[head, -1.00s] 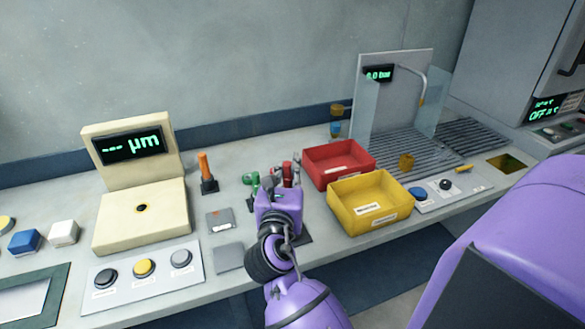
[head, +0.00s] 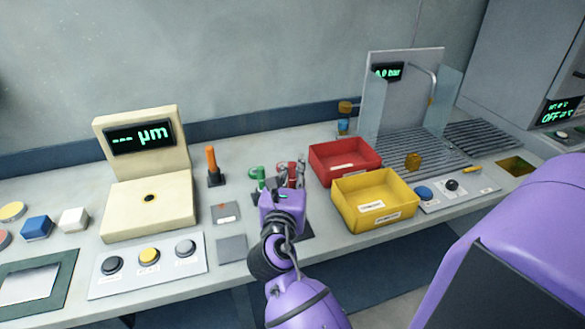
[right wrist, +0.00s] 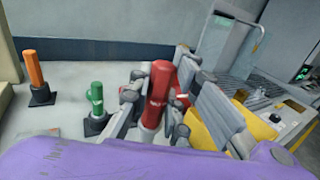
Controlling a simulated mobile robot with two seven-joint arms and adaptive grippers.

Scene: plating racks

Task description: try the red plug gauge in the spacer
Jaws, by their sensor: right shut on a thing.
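The red plug gauge (right wrist: 158,92) stands upright between the fingers of my right gripper (right wrist: 160,85) in the right wrist view. My right gripper (head: 287,175) is shut on it. In the head view the gripper hides most of the gauge, and I cannot tell whether its foot is clear of its dark base. A green plug gauge (head: 257,178) stands just left, also in the right wrist view (right wrist: 97,100). A brass-coloured round piece (head: 413,161) sits on the slatted rack; I cannot tell whether it is the spacer. My left gripper is not in view.
An orange gauge (head: 212,165) stands further left, beside the cream µm display unit (head: 150,215). A red bin (head: 345,165) and yellow bin (head: 375,200) are close on the right. Two flat grey pads (head: 226,212) lie left of the gripper. Button panels line the front.

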